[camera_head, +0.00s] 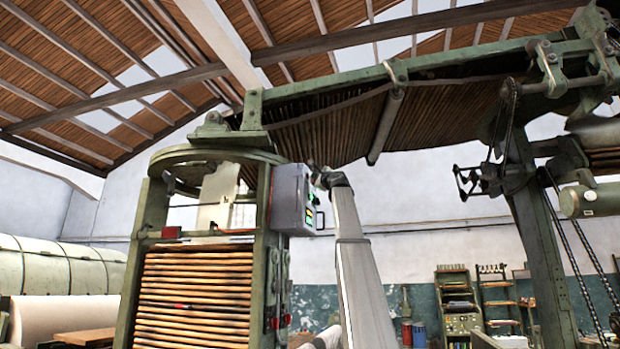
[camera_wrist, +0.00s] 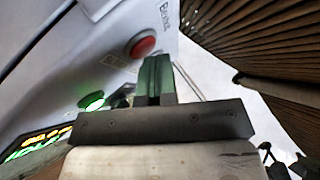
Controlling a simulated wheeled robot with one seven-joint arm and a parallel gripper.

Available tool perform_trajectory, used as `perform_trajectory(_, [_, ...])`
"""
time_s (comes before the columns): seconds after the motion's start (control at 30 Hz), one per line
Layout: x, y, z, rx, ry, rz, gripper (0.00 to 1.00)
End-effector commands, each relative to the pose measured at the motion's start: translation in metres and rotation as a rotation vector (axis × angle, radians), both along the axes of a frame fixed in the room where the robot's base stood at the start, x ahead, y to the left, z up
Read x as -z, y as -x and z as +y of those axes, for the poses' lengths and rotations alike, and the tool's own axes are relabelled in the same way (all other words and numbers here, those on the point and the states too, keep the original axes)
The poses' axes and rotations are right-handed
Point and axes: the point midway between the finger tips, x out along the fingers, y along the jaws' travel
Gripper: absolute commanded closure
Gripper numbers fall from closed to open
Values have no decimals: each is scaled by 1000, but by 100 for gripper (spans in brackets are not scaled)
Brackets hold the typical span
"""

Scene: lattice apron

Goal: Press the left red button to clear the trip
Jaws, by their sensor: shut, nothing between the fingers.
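A round red button (camera_wrist: 143,44) sits on the face of a pale grey control box (camera_wrist: 50,45) in the wrist view. Printed labels lie beside it, too skewed to read surely. A lit green button (camera_wrist: 92,101) is lower left of it. The box also shows in the head view (camera_head: 286,200), mounted on the green frame; no red button can be made out on it there. My gripper (camera_wrist: 155,62) is shut and empty, its fingertips close to the red button in the picture. Contact cannot be told. In the head view, my gripper (camera_head: 318,172) is at the box's upper right.
A lit display (camera_wrist: 35,145) is on the box below the green button. The green frame (camera_head: 267,210) holds a stack of wooden slats (camera_head: 195,290) left of my arm. A slatted apron (camera_head: 330,125) hangs overhead under a green beam. Open space lies right of my arm.

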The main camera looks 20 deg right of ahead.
Motion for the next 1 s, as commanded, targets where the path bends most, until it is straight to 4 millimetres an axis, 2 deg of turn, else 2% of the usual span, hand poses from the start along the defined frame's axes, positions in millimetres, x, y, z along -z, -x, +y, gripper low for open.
perform_trajectory(0.3, [0,8,-12,0,-1,0,100])
perform_trajectory(0.77, [0,11,-16,0,0,0,100])
perform_trajectory(1.0, [1,21,-31,1,1,0,100])
